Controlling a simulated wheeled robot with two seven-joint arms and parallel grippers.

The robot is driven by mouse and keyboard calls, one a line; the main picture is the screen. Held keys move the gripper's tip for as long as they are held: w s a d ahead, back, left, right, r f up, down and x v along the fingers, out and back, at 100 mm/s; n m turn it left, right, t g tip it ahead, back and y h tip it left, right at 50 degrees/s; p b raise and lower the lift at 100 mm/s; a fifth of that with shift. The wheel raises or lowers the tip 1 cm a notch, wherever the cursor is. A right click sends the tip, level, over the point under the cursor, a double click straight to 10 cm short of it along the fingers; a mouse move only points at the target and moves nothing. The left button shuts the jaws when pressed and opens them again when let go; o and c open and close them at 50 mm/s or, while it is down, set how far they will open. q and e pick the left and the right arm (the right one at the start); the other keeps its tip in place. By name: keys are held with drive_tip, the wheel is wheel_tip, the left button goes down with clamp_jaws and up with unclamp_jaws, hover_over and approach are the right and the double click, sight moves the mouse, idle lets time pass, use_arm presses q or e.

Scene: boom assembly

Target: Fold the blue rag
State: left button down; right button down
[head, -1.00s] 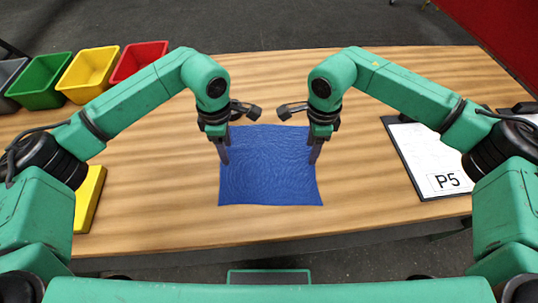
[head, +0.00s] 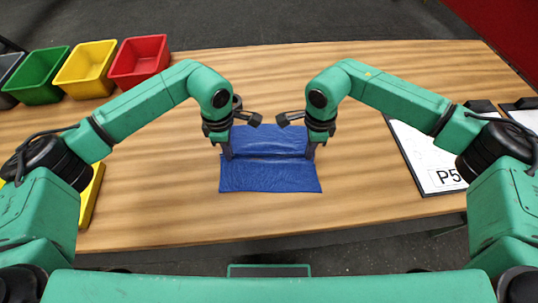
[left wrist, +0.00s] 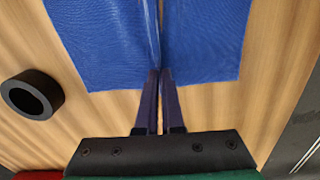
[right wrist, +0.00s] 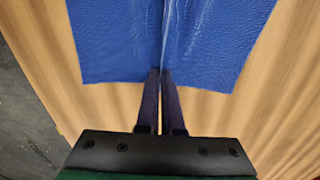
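The blue rag (head: 270,176) lies on the wooden table in front of me, with a raised crease running left to right across its middle. My left gripper (head: 227,156) is at the left end of this crease and my right gripper (head: 311,156) is at the right end. In the left wrist view, the nearly closed fingers (left wrist: 160,74) pinch the crease at the rag's edge (left wrist: 205,45). In the right wrist view, the fingers (right wrist: 161,74) do the same at the other edge (right wrist: 110,45). The rag's outer parts lie flat on both sides of the crease.
Grey, green, yellow and red bins (head: 138,62) stand at the back left. A yellow object (head: 92,196) lies at the left, partly behind my arm. A clipboard marked P5 (head: 428,160) lies at the right. A black ring (left wrist: 32,95) lies near the rag.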

idle(0.3)
